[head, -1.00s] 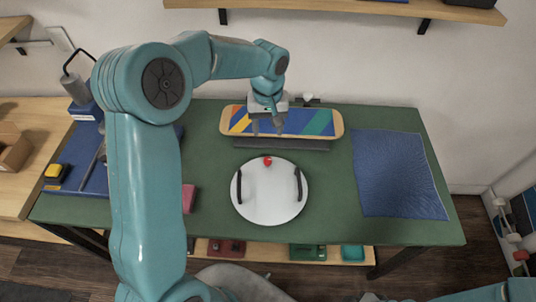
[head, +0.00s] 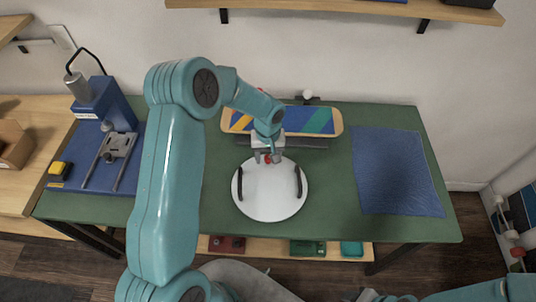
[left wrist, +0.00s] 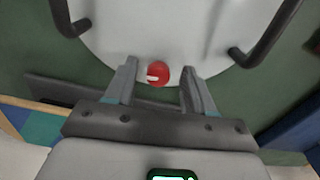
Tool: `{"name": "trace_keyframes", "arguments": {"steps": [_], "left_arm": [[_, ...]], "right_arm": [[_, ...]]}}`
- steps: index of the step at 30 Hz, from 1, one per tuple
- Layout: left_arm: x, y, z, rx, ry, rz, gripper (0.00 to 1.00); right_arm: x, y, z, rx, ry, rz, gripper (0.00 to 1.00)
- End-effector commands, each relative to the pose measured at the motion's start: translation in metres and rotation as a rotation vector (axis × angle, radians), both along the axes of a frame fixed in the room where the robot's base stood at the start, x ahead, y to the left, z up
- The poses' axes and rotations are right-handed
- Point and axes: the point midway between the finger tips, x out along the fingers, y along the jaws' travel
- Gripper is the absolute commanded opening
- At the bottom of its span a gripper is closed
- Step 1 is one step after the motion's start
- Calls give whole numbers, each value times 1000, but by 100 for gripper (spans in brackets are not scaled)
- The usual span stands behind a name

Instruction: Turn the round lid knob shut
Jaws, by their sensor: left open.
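The round white lid (head: 270,200) lies on the green table, with a black bar handle on its left (head: 240,184) and another on its right (head: 298,182). A small red round knob (left wrist: 158,74) with a white mark sits near the lid's far edge. My left gripper (head: 267,158) is at that far edge, over the knob. In the left wrist view its open fingers (left wrist: 158,88) stand on either side of the knob, with gaps to both. In the head view the fingers partly hide the knob. My right gripper is not in view.
A striped skateboard deck (head: 318,120) lies behind the lid, with a dark bar (head: 308,143) before it. A blue mat (head: 395,170) is at the right, and a blue press (head: 100,105) at the left. Green table (head: 335,215) is clear right of the lid.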

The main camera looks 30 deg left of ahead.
Motion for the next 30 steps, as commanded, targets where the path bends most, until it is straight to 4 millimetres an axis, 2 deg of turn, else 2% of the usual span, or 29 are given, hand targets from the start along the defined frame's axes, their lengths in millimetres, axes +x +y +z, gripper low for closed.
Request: {"name": "trace_keyframes", "arguments": {"steps": [1, 2, 6, 20, 30], "left_arm": [[0, 0, 0, 0, 0, 0, 54], [0, 0, 0, 0, 0, 0, 47], [0, 0, 0, 0, 0, 0, 2], [0, 0, 0, 0, -1, -48, 0], [0, 1, -2, 1, -2, -258, 0]], "right_arm": [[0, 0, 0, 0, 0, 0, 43], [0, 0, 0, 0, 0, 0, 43], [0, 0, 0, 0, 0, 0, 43], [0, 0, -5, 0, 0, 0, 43], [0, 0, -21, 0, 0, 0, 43]]}}
